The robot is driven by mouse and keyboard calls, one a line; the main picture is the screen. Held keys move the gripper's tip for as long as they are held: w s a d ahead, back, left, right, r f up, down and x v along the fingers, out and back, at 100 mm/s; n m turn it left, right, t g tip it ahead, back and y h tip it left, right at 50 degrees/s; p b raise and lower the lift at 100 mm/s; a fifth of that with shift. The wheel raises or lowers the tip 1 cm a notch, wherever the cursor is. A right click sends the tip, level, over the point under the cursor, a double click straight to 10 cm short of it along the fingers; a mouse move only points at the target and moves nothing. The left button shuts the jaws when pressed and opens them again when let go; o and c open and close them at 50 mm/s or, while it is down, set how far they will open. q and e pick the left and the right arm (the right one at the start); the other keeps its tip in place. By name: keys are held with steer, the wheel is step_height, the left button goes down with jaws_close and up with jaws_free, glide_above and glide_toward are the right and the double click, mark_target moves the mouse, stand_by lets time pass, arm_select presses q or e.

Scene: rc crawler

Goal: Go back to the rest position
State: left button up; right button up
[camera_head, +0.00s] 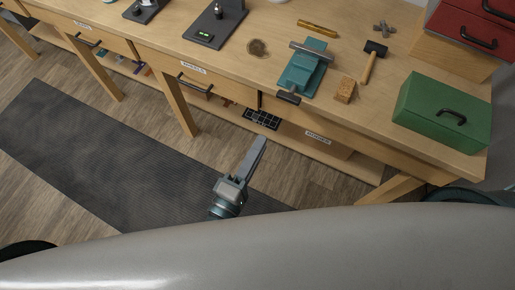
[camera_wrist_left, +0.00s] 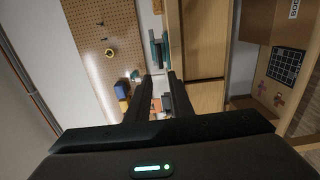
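My left gripper (camera_head: 258,146) is in front of the workbench (camera_head: 345,130), over the floor beside the dark mat, with its fingers pointing toward the bench. In the head view its fingers overlap edge-on. In the left wrist view the two fingers of my left gripper (camera_wrist_left: 160,77) stand apart with a gap and nothing held between them. My right gripper is not in view.
On the bench are a teal vise (camera_head: 302,72), a mallet (camera_head: 371,62), a wooden block (camera_head: 345,90), a green toolbox (camera_head: 440,112) and a red drawer cabinet (camera_head: 470,28). A lower shelf holds a black tray (camera_head: 262,118). A dark mat (camera_head: 110,150) covers clear floor.

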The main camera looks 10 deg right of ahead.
arm_select(q)
steer(key=shift+f, duration=0.1)
stand_by(0.5)
steer(key=s+a+f+m+g+y, duration=0.2)
steer(key=a+f, duration=0.1)
steer(key=f, duration=1)
steer(key=s+a+f+m+g+y+b, duration=0.1)
steer(key=a+f+m+g, duration=0.2)
steer(key=f, duration=0.9)
steer(key=s+a+f+m+g+y, duration=0.15)
steer(key=a+f, duration=0.25)
steer(key=f, duration=0.9)
steer(key=s+a+f+m+g+y, duration=0.2)
steer(key=s+a+f, duration=0.3)
steer(key=f, duration=0.3)
steer(key=s+a+f+m+g+y, duration=0.1)
steer(key=s+a+f+m+g, duration=0.1)
steer(key=s+a+f, duration=0.45)
steer(key=s+a+f+m+g+y, duration=0.1)
steer(key=s+a+f, duration=0.3)
steer(key=s, duration=0.2)
steer(key=s+a+f+m+g+y+b, duration=0.1)
steer(key=s+a+f+m+g, duration=0.1)
steer(key=s+a+f, duration=0.2)
steer(key=s, duration=0.3)
steer(key=shift+s+a+f, duration=0.15)
steer(key=shift+s, duration=0.1)
